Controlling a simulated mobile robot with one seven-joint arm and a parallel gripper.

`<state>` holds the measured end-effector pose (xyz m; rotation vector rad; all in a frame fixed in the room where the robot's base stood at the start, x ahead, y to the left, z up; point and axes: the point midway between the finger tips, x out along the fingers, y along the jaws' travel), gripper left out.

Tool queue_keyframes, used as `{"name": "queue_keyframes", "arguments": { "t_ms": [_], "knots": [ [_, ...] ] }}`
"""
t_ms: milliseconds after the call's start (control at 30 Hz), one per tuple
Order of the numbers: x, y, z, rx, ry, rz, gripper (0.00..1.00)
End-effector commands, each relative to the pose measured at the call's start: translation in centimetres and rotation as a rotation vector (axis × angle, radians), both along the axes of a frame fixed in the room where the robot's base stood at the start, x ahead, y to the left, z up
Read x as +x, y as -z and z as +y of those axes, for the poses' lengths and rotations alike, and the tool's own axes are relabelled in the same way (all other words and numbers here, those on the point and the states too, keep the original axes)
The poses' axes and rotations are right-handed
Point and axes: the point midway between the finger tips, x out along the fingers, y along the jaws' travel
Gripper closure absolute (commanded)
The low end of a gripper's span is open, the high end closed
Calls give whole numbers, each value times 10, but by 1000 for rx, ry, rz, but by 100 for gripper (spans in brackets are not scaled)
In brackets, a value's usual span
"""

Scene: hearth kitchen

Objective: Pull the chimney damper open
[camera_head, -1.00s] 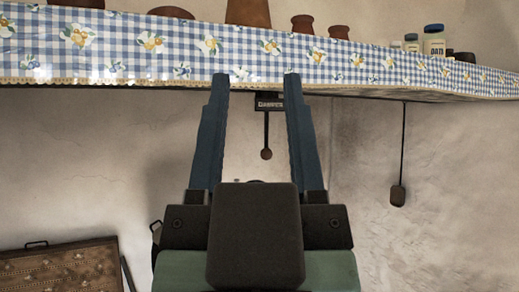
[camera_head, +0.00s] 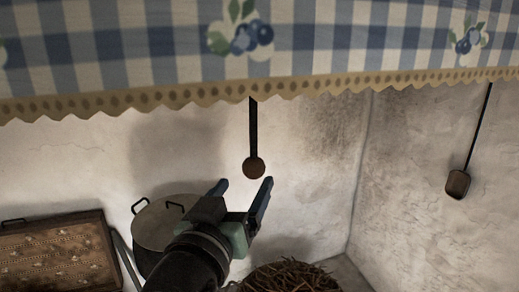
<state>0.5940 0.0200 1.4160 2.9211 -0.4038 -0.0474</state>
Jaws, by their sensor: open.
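The damper pull (camera_head: 253,135) is a dark strip hanging below the cloth-trimmed shelf, with a round brown knob (camera_head: 254,168) at its lower end. Its upper part is hidden behind the cloth. My gripper (camera_head: 245,183) is open, with two blue fingers pointing up and away. In the picture its fingertips are just below the knob, one to each side. Nothing is seen between the fingers. I cannot tell how far the knob is in depth from the fingertips.
A blue checked cloth (camera_head: 150,45) with a scalloped edge hangs across the top. A lidded pot (camera_head: 160,222), a patterned box (camera_head: 55,250) and a basket of twigs (camera_head: 290,277) stand below. A dark paddle-shaped tool (camera_head: 457,184) hangs on the right wall.

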Motion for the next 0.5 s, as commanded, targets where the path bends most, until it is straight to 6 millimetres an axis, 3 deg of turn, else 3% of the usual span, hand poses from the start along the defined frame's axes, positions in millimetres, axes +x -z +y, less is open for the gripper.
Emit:
{"name": "queue_keyframes", "arguments": {
  "t_ms": [300,500],
  "knots": [
    [60,-4,-18,1,2,-1,19],
    [87,-3,-26,2,1,-2,19]
  ]
}}
